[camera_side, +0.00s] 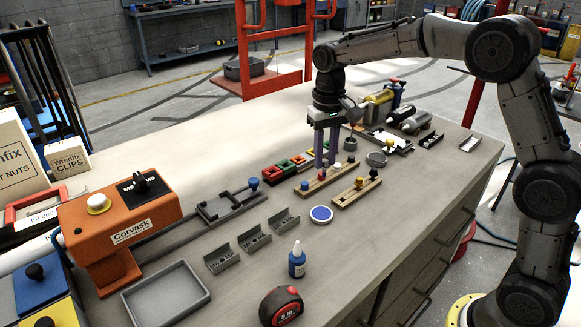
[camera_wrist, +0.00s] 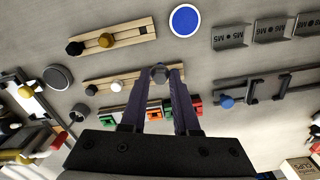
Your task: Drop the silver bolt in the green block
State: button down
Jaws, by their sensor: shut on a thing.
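My gripper (camera_wrist: 158,80) is shut on the silver bolt (camera_wrist: 158,72), a grey bolt with a hexagonal head seen between the purple fingertips in the wrist view. In the side view my gripper (camera_side: 324,163) points straight down by a wooden rack, over the bench. The green block (camera_side: 285,166) sits in a row of coloured blocks to the left of the fingers in the side view. In the wrist view the row lies partly behind the fingers, with green (camera_wrist: 153,114) showing between them. The bolt is apart from the green block.
Two wooden racks (camera_side: 355,191) hold coloured bolts close to my gripper. A blue disc (camera_side: 321,214), grey labelled bins (camera_side: 254,239), a blue bottle (camera_side: 297,262) and a tape measure (camera_side: 281,307) lie nearer the front. An orange machine (camera_side: 118,222) stands at left.

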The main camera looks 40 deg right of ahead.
jog(key=w+r+n, duration=0.1)
jog(key=w+r, duration=0.4)
jog(key=w+f+t, duration=0.1)
jog(key=w+f, duration=0.6)
jog(key=shift+w+a+n, duration=0.3)
jog(key=shift+w, duration=0.05)
jog(key=shift+f, duration=2)
dwell(3.0)
jog(key=shift+c, duration=0.9)
grip_release()
